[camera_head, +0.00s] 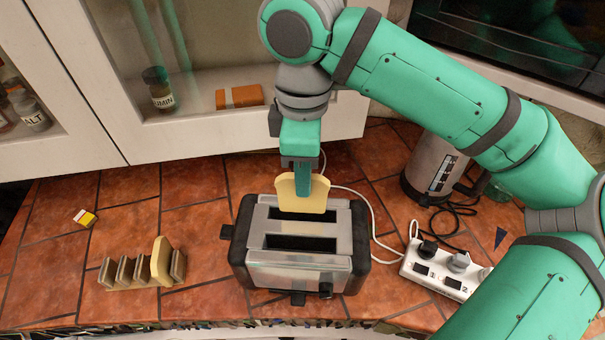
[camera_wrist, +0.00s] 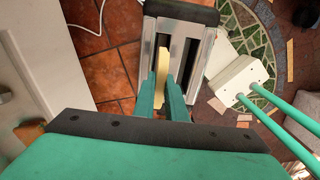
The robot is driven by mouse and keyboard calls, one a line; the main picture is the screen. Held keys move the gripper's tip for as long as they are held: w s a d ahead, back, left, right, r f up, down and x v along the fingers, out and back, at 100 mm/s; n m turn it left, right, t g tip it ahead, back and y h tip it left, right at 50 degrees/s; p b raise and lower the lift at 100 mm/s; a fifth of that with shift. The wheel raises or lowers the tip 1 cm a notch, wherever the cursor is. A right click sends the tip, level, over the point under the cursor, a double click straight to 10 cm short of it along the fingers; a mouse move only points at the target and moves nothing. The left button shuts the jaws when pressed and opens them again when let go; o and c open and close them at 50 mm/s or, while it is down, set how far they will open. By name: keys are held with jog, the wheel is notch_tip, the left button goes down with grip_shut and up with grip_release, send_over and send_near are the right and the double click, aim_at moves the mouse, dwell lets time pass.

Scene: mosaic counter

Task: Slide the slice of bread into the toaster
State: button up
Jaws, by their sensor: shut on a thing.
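A pale yellow slice of bread (camera_head: 302,198) is held upright by my gripper (camera_head: 300,185), whose fingers are shut on its upper part. The slice is over the rear slot of the toaster (camera_head: 298,259), a silver and black one with two long slots. In the head view its lower edge is at the rear slot; I cannot tell whether it has entered. In the wrist view the slice (camera_wrist: 162,75) shows edge-on between the fingers (camera_wrist: 165,92), in line with one slot of the toaster (camera_wrist: 181,10). The front slot looks empty.
A toast rack (camera_head: 124,273) with another bread slice (camera_head: 161,262) stands left of the toaster. A white power strip (camera_head: 443,268) and a kettle (camera_head: 434,165) are on the right, with cables between. A cabinet (camera_head: 230,115) closes off the back. The tiled counter at left is mostly clear.

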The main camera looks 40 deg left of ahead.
aim_at(303, 210)
jog(key=shift+f, duration=2.3)
jog(key=o, duration=0.5)
jog(key=shift+o, duration=0.2)
dwell(0.6)
jog(key=o, duration=0.5)
jog(key=shift+r, duration=0.1)
notch_tip(303, 210, up, 11)
jog(key=shift+f, duration=0.2)
jog(key=shift+a, duration=0.1)
dwell(0.5)
